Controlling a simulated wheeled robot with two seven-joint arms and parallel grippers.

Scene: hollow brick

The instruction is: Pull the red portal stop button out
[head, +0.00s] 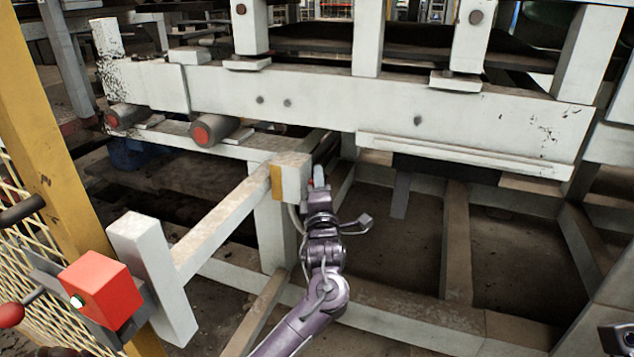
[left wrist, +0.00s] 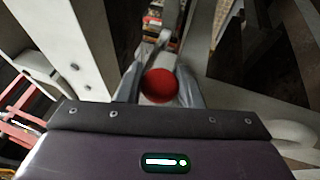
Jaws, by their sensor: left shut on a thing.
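The red portal stop button (left wrist: 160,85) shows as a round red cap between the fingers of my left gripper (left wrist: 158,72) in the left wrist view. In the head view my left gripper (head: 319,176) reaches up to the right side of a small white and yellow box (head: 290,178) on the frame. Its fingers are shut on the button. In the head view the button is mostly hidden by the gripper, with only a trace of red at the fingertips. How far out the button stands cannot be told.
A white beam (head: 350,100) of the machine runs above the gripper. A red control box (head: 100,290) stands at lower left, with a red knob (head: 10,315) beside it. A yellow post (head: 45,130) and mesh fence are at the left. Open space lies right of my left arm.

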